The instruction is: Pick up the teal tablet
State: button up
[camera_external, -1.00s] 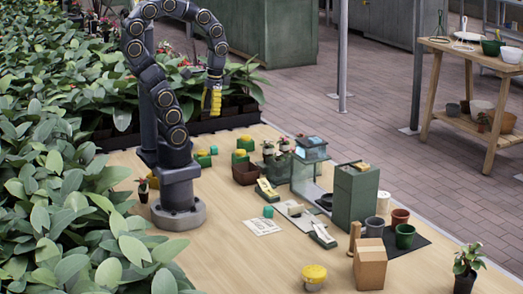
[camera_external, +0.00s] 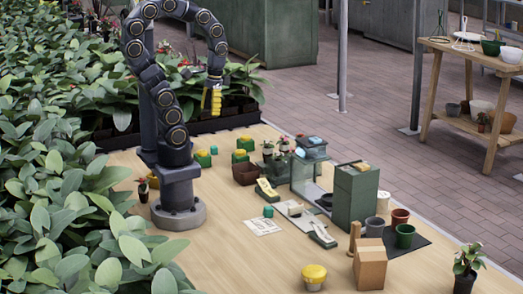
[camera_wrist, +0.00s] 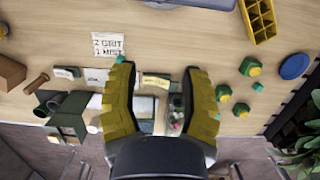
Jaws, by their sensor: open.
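A small teal piece (camera_external: 268,211), likely the teal tablet, sits on the wooden table beside a white printed card (camera_external: 264,227). In the wrist view the teal piece (camera_wrist: 120,59) shows just beyond the tip of the left yellow finger, near the card (camera_wrist: 108,45). Another small teal piece (camera_external: 214,150) lies farther back, by the green and yellow pots. My gripper (camera_external: 212,101) hangs high above the back of the table, fingers down. In the wrist view my gripper (camera_wrist: 158,72) is open, with nothing held between its fingers.
A dark green box (camera_external: 356,197), a glass-sided stand (camera_external: 309,172) and labelled green trays (camera_external: 322,235) stand right of the teal piece. A cardboard box (camera_external: 370,265) and yellow-topped pot (camera_external: 314,276) are in front. The table's front left is clear. Dense plants border the left.

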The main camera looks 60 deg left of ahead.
jog(key=shift+c, duration=0.2)
dwell(0.4)
jog(key=n+y, duration=0.4)
jog(key=n, duration=0.8)
send_over(270, 208)
jog(key=a, duration=0.2)
notch_tip(270, 208, down, 15)
jog(key=d+f+n, duration=0.1)
jog(key=f, duration=0.1)
jog(key=d+f+n, duration=0.1)
jog(key=d+f, duration=0.1)
jog(key=f, duration=0.1)
jog(key=d+f+n+t, duration=0.1)
jog(key=f, duration=0.1)
jog(key=shift+s+d+f+y, duration=0.15)
jog(key=shift+f+y, duration=0.1)
jog(key=shift+y, duration=0.15)
jog(key=shift+f+n, duration=0.3)
jog(key=shift+f, duration=0.1)
jog(key=x, duration=0.7)
jog(key=shift+f, duration=0.25)
jog(key=shift+w, duration=0.25)
